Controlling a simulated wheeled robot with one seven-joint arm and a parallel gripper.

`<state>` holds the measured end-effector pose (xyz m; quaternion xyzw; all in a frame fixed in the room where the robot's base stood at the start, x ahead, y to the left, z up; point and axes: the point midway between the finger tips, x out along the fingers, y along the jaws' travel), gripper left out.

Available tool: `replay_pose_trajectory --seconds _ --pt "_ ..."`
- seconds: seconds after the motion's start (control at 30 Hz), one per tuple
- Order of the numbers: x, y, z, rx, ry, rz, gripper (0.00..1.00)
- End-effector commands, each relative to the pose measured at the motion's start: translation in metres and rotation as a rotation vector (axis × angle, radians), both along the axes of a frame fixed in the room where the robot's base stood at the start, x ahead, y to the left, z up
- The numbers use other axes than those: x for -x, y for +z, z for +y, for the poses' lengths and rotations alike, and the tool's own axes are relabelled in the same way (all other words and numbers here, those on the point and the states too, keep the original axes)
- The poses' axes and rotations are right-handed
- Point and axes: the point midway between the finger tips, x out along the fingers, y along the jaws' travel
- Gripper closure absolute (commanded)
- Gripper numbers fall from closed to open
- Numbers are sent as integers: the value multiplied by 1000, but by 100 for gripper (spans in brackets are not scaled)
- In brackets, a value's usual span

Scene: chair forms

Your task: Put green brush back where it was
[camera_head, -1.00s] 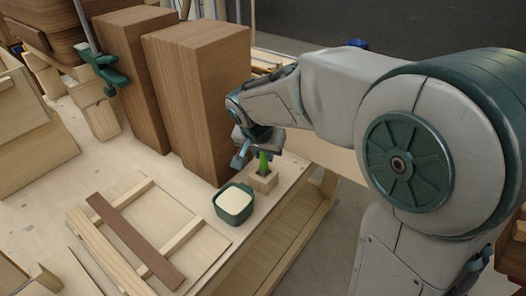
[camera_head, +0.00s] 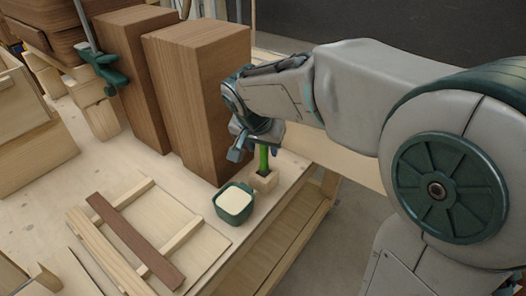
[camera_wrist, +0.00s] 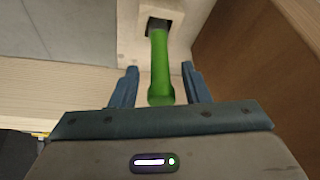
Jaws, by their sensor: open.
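The green brush (camera_head: 264,158) stands upright in the hole of a small light wooden block (camera_head: 263,182) near the table's right edge. In the wrist view the brush handle (camera_wrist: 162,70) runs from the square hole in the block (camera_wrist: 129,30) to between the fingers. My gripper (camera_head: 250,145) is above the block, at the brush's upper end. In the wrist view my gripper (camera_wrist: 161,88) is open, with a gap on each side of the handle. The brush's lower end is hidden inside the block.
A green pot with cream contents (camera_head: 235,204) stands just left of the block. Tall brown wooden blocks (camera_head: 198,100) rise close behind and left of my gripper. A slatted wooden frame (camera_head: 135,235) lies on the table (camera_head: 150,174) at front left. The floor is right of the table edge.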

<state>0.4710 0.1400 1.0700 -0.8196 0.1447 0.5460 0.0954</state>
Motion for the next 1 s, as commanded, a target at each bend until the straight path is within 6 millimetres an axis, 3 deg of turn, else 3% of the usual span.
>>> replay_pose_trajectory --seconds 0.1,0.3,0.5,0.67,0.77,0.83,1.0 --pt "10 27 4 -5 0 -6 58" --pt "23 62 9 -2 1 -3 58" --pt "30 78 11 -2 0 -1 58" --pt "32 79 9 -1 1 3 58" --pt "40 74 -8 3 21 19 58" --pt "52 64 -31 7 49 45 58" --pt "102 29 -93 -2 165 111 58"
